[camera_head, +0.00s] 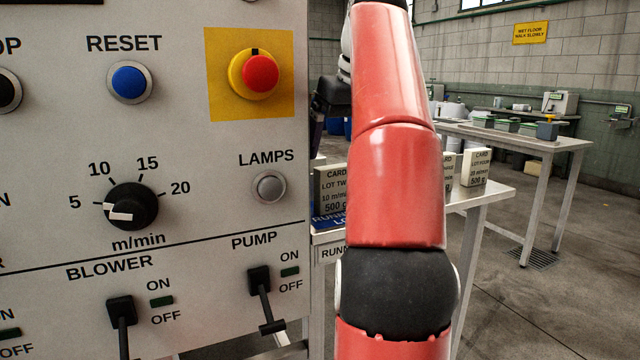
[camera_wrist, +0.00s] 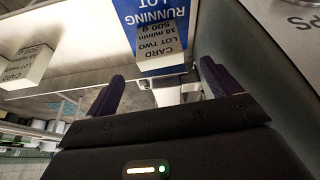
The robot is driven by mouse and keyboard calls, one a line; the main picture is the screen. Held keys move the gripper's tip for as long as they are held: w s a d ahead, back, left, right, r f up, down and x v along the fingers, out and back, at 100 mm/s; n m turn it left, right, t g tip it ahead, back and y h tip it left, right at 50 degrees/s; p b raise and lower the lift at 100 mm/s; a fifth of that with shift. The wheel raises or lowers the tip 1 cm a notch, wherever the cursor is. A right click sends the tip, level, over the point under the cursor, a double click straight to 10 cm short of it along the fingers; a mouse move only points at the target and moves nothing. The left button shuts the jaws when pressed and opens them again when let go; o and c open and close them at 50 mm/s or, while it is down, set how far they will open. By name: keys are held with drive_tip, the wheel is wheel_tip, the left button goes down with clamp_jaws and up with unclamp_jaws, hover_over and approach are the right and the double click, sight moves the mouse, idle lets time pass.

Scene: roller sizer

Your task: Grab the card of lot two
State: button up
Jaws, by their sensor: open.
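The card of lot two (camera_head: 329,188) is a grey block with dark print, reading 10 m/min and 500 g. It stands at the blue running lot marking (camera_head: 328,222) on a white table, just right of the control panel; my arm hides its right part. In the wrist view the card (camera_wrist: 160,60) appears upside down, ahead of my gripper (camera_wrist: 160,85) and lined up with the gap between the dark purple fingers. The fingers are apart with nothing held. I cannot tell how far the card is from the fingertips.
The control panel (camera_head: 190,215), with knobs and levers, stands close left. A lot four card (camera_head: 475,168) and another card (camera_head: 449,175), partly hidden by my arm, stand farther right on the table. A second table (camera_head: 540,143) is behind. Open floor lies at right.

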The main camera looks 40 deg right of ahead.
sight(336, 167)
drive_tip(key=shift+w+f, duration=0.15)
drive_tip(key=shift+w, duration=0.05)
drive_tip(key=shift+s+b+x, duration=0.15)
drive_tip(key=shift+s+x, duration=0.05)
drive_tip(key=shift+x, duration=1.45)
drive_tip(key=shift+s+b+x, duration=0.15)
drive_tip(key=shift+s+x, duration=0.05)
drive_tip(key=shift+x, duration=1.5)
drive_tip(key=shift+w+f, duration=0.2)
drive_tip(key=shift+f, duration=0.25)
